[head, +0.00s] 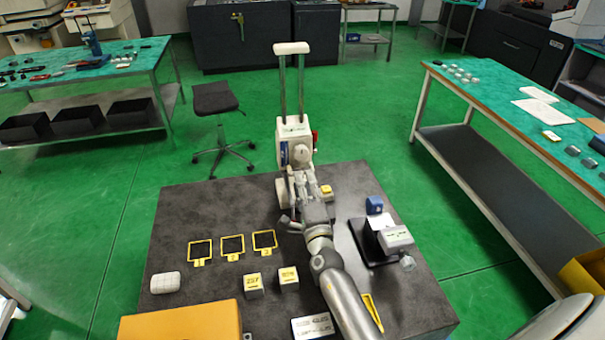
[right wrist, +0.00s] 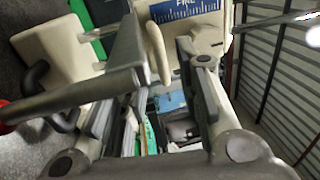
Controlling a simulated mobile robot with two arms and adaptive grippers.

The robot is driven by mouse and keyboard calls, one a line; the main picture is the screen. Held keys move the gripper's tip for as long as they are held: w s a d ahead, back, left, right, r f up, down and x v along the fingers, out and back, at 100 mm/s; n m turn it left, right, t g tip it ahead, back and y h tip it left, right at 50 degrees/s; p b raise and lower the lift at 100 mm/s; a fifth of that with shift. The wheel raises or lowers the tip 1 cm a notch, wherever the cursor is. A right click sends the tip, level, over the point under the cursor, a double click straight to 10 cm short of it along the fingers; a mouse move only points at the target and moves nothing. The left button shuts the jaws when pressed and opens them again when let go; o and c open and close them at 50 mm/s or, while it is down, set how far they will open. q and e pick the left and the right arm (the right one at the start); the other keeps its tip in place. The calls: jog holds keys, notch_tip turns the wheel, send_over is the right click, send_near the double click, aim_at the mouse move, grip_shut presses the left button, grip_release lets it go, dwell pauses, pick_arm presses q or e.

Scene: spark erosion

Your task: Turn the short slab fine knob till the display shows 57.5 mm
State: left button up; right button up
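The cream instrument (head: 296,135) with two upright posts and a top bar stands at the back edge of the dark table. In the right wrist view, a blue scale plate marked FINE (right wrist: 188,10) shows at the top. A short cream slab, likely the fine knob (right wrist: 157,52), stands out below and left of this plate. My right gripper (right wrist: 168,60) is open, with one finger on each side of the slab and visible gaps between. In the head view my right gripper (head: 306,183) is close in front of the instrument. No display reading is legible. My left gripper is out of view.
Beside my right arm, a black stand (head: 362,243) carries a white box (head: 395,238), with a blue block (head: 374,205) behind. Yellow-framed squares (head: 233,245), labelled white blocks (head: 253,285) and an orange box (head: 180,325) occupy the left and front. The table's back left is clear.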

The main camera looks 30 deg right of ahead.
jog(key=shift+x, duration=1.4)
grip_shut()
